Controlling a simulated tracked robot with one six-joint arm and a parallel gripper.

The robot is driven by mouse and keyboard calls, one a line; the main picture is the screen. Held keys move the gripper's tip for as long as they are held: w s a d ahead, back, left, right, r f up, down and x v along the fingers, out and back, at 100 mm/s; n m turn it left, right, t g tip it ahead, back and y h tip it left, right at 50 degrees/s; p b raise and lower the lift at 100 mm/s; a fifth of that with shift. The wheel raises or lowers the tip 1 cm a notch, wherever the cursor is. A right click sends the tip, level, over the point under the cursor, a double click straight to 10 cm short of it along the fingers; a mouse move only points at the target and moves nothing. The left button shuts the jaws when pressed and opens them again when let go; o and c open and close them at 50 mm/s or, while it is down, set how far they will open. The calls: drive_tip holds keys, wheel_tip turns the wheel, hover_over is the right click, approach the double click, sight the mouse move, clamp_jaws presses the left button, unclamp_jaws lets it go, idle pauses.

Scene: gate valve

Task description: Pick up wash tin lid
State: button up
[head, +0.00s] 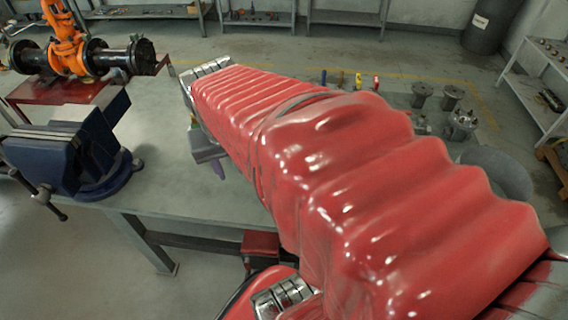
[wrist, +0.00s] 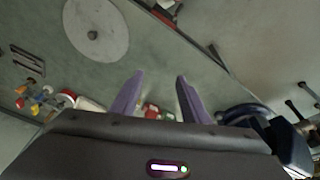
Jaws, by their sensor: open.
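A round grey disc with a small dark knob at its centre, which looks like the wash tin lid (wrist: 92,32), lies on the grey bench at the upper left of the wrist view. In the head view a grey round shape at the right, probably the same lid (head: 498,170), is partly hidden by my red-covered arm. My gripper (wrist: 160,76) shows two purple fingers spread apart with nothing between their tips. It is apart from the lid, to its lower right in the wrist view.
A blue vise (head: 75,155) stands at the bench's left end. Coloured-handled tools (head: 350,80) lie at the far side, with metal cylindrical parts (head: 450,98) on the right. The bench around the lid looks mostly clear in the wrist view.

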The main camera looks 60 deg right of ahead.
drive_tip(key=s+d+f+m+g, duration=0.1)
drive_tip(key=s+d+f+m, duration=0.1)
drive_tip(key=s+d+m, duration=0.3)
drive_tip(key=s+d+f+m+g, duration=0.1)
drive_tip(key=s+d+f+m, duration=0.2)
drive_tip(key=d, duration=0.9)
drive_tip(key=shift+s+m+y, duration=0.3)
drive_tip(key=shift+s+m, duration=0.6)
drive_tip(key=shift+d+f, duration=0.2)
drive_tip(key=shift+f, duration=1.2)
drive_tip(key=shift+d+f, duration=0.25)
drive_tip(key=shift+f, duration=1.15)
drive_tip(key=shift+d+f, duration=0.2)
drive_tip(key=shift+f, duration=1.2)
drive_tip(key=shift+s+d+f, duration=0.1)
drive_tip(key=shift+d+f, duration=0.05)
drive_tip(key=shift+f, duration=1.15)
drive_tip(key=shift+s+d+f, duration=0.1)
drive_tip(key=shift+d+f, duration=0.05)
drive_tip(key=shift+f, duration=1.15)
drive_tip(key=shift+w, duration=0.1)
drive_tip(key=shift+c, duration=0.3)
